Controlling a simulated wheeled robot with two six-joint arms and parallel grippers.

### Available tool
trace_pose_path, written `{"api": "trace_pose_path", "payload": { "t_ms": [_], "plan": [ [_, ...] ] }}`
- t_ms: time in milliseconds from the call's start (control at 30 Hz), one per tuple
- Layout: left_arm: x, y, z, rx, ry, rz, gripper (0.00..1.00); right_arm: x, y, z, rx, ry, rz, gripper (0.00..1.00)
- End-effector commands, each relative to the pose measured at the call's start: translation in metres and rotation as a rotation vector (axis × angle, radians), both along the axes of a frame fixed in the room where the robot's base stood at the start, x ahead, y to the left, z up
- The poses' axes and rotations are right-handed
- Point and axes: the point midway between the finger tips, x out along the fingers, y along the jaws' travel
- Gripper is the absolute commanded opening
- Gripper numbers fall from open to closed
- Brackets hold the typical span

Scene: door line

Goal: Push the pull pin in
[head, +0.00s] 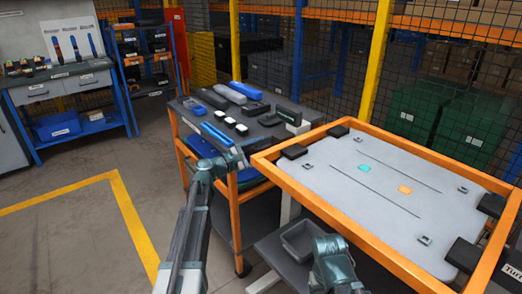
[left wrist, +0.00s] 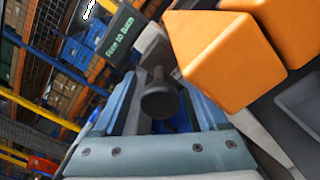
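The pull pin (left wrist: 160,100) shows in the left wrist view as a dark round knob on a stem, beside a grey block and the orange frame. My left gripper (head: 232,148) is at the left corner of the orange frame in the head view. In the left wrist view its two fingers (left wrist: 155,112) stand apart, with the knob seen between them. I cannot tell whether either finger touches the knob. The pin is not clear in the head view. A teal joint of my right arm shows at the bottom of the head view; its gripper is not seen.
The orange frame (head: 300,188) surrounds a light grey panel (head: 385,190) with dark blocks at its edges. A cart (head: 237,205) with tools is behind my left gripper. A grey tray (head: 298,238) lies below the frame.

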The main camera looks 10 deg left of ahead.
Motion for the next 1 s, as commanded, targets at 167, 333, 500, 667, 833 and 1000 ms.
{"api": "trace_pose_path", "payload": {
  "t_ms": [167,333,500,667,833,1000],
  "plan": [
    [-0.0002,0.0001,0.0000,0.000,0.000,0.000,0.45,0.0000,0.0000,0.0000,0.000,0.000,0.000,0.76],
    [-0.0002,0.0002,0.0000,0.000,0.000,0.000,0.15,0.0000,0.0000,0.0000,0.000,0.000,0.000,0.76],
    [-0.0003,0.0001,-0.0001,0.000,0.001,-0.001,0.00,0.0000,0.0000,0.0000,0.000,0.000,0.000,0.76],
    [-0.0004,0.0001,-0.0001,0.000,0.001,-0.001,0.00,0.0000,0.0000,-0.0001,0.000,0.000,0.000,0.76],
    [-0.0004,0.0001,-0.0002,0.000,0.001,-0.001,0.00,0.0000,0.0000,-0.0001,0.000,0.000,0.000,0.76],
    [-0.0006,0.0000,-0.0002,0.001,0.000,-0.001,0.00,0.0000,0.0000,-0.0001,0.000,0.000,0.000,0.76]
  ]
}}
